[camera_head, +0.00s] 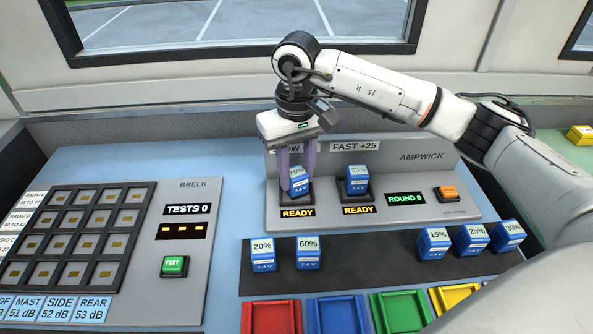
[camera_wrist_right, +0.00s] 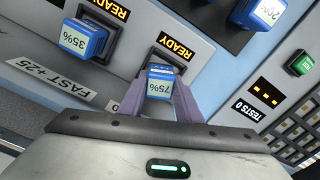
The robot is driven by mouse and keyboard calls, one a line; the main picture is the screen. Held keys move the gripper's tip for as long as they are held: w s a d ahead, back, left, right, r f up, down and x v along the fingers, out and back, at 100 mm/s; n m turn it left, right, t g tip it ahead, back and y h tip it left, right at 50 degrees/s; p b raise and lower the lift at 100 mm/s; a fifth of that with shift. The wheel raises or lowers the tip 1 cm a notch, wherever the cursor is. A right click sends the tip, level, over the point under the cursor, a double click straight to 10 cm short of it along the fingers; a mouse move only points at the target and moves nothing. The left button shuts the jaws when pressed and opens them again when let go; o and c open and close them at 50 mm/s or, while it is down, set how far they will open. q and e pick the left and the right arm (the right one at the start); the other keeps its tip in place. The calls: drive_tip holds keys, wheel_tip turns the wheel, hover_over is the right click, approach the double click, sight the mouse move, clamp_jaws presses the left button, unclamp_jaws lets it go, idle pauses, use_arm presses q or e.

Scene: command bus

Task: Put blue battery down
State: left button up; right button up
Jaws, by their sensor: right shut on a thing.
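My right gripper (camera_head: 297,178) is shut on a blue battery (camera_head: 299,184) with a white label on top, at the left slot of the Ampwick charger (camera_head: 430,190). In the right wrist view the held battery (camera_wrist_right: 159,85) reads 75% and sits between the two purple fingers, over or in the dark slot by a READY sign. I cannot tell if it is fully seated. Another blue battery (camera_head: 357,180) stands upright in the right slot; its label reads 35% in the right wrist view (camera_wrist_right: 85,38). My left gripper is not in view.
Several blue batteries stand on a dark strip (camera_head: 360,263) in front, with free room in its middle. Red (camera_head: 271,318), blue, green and yellow trays lie nearer. A Brelk tester (camera_head: 185,250) with a green TEST button stands left. An orange button (camera_head: 447,193) is on the charger's right.

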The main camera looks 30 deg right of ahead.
sight(296, 172)
drive_tip(key=o, duration=0.7)
drive_tip(key=shift+f, duration=0.2)
drive_tip(key=o, duration=0.5)
drive_tip(key=shift+r, duration=0.1)
wheel_tip(296, 172, up, 12)
drive_tip(key=shift+r, duration=0.15)
